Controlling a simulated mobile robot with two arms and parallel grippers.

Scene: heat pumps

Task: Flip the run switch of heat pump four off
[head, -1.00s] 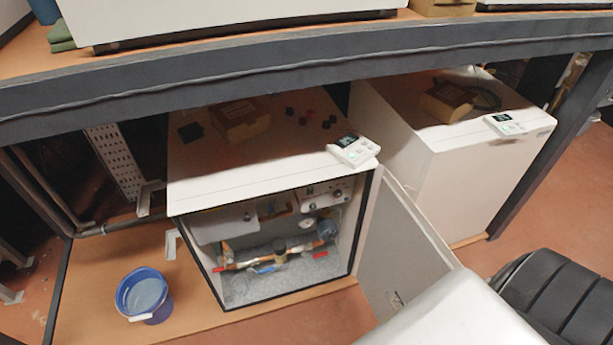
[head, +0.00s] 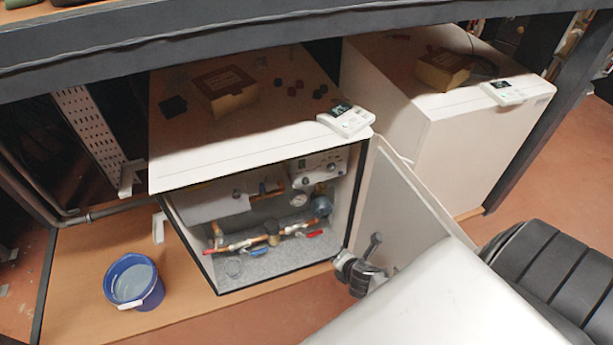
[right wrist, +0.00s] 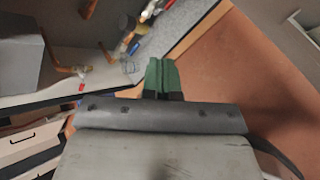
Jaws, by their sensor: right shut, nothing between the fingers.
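An open white heat pump cabinet (head: 260,140) stands under the bench in the head view. Inside, a grey control panel (head: 320,168) with knobs and a small green display sits at the upper right, above copper pipes (head: 270,240) and a gauge. I cannot make out the run switch or any unit number. My right gripper (right wrist: 160,75), with green fingers, is shut and empty in the right wrist view. In the head view the dark end of my right arm is in front of the open door, outside the cabinet. My left gripper is not in view.
The open door (head: 408,205) stands out to the right of the opening. A second white cabinet (head: 465,150) stands beyond it. A blue bucket (head: 133,282) is at the left on the wooden base. A cardboard box (head: 225,92) and a white controller (head: 346,119) lie on top.

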